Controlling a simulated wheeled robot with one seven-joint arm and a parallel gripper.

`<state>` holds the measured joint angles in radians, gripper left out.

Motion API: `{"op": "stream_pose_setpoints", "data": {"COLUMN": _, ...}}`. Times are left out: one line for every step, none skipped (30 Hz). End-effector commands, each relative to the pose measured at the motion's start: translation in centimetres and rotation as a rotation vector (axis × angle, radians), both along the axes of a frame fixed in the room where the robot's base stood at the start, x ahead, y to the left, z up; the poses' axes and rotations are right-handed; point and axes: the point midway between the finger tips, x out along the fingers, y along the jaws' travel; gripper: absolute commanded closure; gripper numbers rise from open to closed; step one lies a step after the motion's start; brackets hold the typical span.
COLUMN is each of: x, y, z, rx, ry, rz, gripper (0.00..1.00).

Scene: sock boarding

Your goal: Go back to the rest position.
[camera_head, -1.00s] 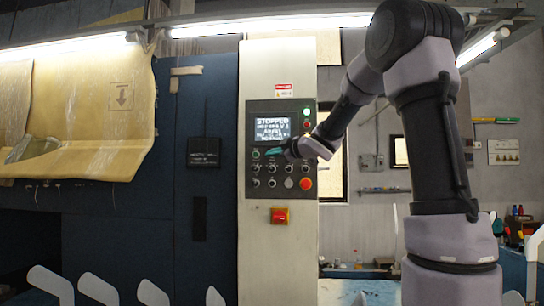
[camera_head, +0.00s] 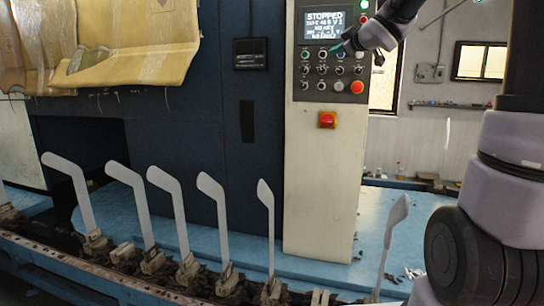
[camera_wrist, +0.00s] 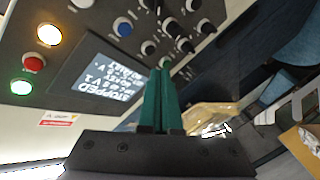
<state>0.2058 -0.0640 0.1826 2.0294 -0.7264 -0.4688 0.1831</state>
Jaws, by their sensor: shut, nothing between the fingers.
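My gripper (camera_head: 341,46) is in front of the machine's control panel (camera_head: 308,88) in the head view, over the upper row of knobs. In the wrist view its two green fingers (camera_wrist: 163,70) are pressed together with nothing between them. They point at the panel's knobs; I cannot tell how small the gap to the panel is. The panel's screen (camera_head: 323,26) reads STOPPED, and it also shows in the wrist view (camera_wrist: 102,82). A green lamp (camera_head: 364,5) is lit at the panel's upper right. My arm comes in from the right.
Several bare grey sock boards (camera_head: 180,225) stand in a row on a blue carriage (camera_head: 90,286) below the panel. One board (camera_head: 389,245) stands apart at the right. A red switch (camera_head: 327,119) is below the panel. A yellowish cover (camera_head: 120,55) hangs at the upper left.

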Motion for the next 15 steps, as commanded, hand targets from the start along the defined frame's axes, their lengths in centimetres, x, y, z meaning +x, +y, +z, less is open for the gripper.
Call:
{"op": "stream_pose_setpoints", "data": {"x": -2.2, "y": -1.3, "z": 0.3, "rx": 0.054, "ry": 0.039, "rz": -0.09, "gripper": 1.0}}
{"op": "stream_pose_setpoints", "data": {"x": -3.6, "y": -2.3, "z": 0.1, "rx": 0.097, "ry": 0.074, "rz": -0.151, "gripper": 1.0}}
{"op": "stream_pose_setpoints", "data": {"x": -5.6, "y": -3.5, "z": -0.5, "rx": 0.157, "ry": 0.122, "rz": -0.23, "gripper": 1.0}}
{"op": "stream_pose_setpoints", "data": {"x": -7.3, "y": -4.4, "z": -1.1, "rx": 0.204, "ry": 0.164, "rz": -0.287, "gripper": 1.0}}
{"op": "stream_pose_setpoints", "data": {"x": -9.0, "y": -5.1, "z": -1.8, "rx": 0.256, "ry": 0.207, "rz": -0.34, "gripper": 1.0}}
{"op": "stream_pose_setpoints", "data": {"x": -11.4, "y": -5.9, "z": -2.9, "rx": 0.323, "ry": 0.267, "rz": -0.407, "gripper": 1.0}}
{"op": "stream_pose_setpoints", "data": {"x": -13.3, "y": -6.4, "z": -3.9, "rx": 0.376, "ry": 0.315, "rz": -0.453, "gripper": 1.0}}
{"op": "stream_pose_setpoints", "data": {"x": -15.2, "y": -6.7, "z": -5.0, "rx": 0.431, "ry": 0.366, "rz": -0.495, "gripper": 1.0}}
{"op": "stream_pose_setpoints", "data": {"x": -17.9, "y": -6.9, "z": -6.5, "rx": 0.503, "ry": 0.437, "rz": -0.546, "gripper": 1.0}}
{"op": "stream_pose_setpoints", "data": {"x": -19.9, "y": -6.8, "z": -7.6, "rx": 0.557, "ry": 0.491, "rz": -0.577, "gripper": 1.0}}
{"op": "stream_pose_setpoints", "data": {"x": -21.7, "y": -6.6, "z": -8.8, "rx": 0.609, "ry": 0.544, "rz": -0.604, "gripper": 1.0}}
{"op": "stream_pose_setpoints", "data": {"x": -24.1, "y": -6.2, "z": -10.2, "rx": 0.673, "ry": 0.614, "rz": -0.632, "gripper": 1.0}}
{"op": "stream_pose_setpoints", "data": {"x": -25.7, "y": -5.8, "z": -11.2, "rx": 0.718, "ry": 0.666, "rz": -0.648, "gripper": 1.0}}
{"op": "stream_pose_setpoints", "data": {"x": -27.2, "y": -5.4, "z": -12.0, "rx": 0.76, "ry": 0.713, "rz": -0.662, "gripper": 1.0}}
{"op": "stream_pose_setpoints", "data": {"x": -29.1, "y": -4.7, "z": -13.1, "rx": 0.809, "ry": 0.773, "rz": -0.674, "gripper": 1.0}}
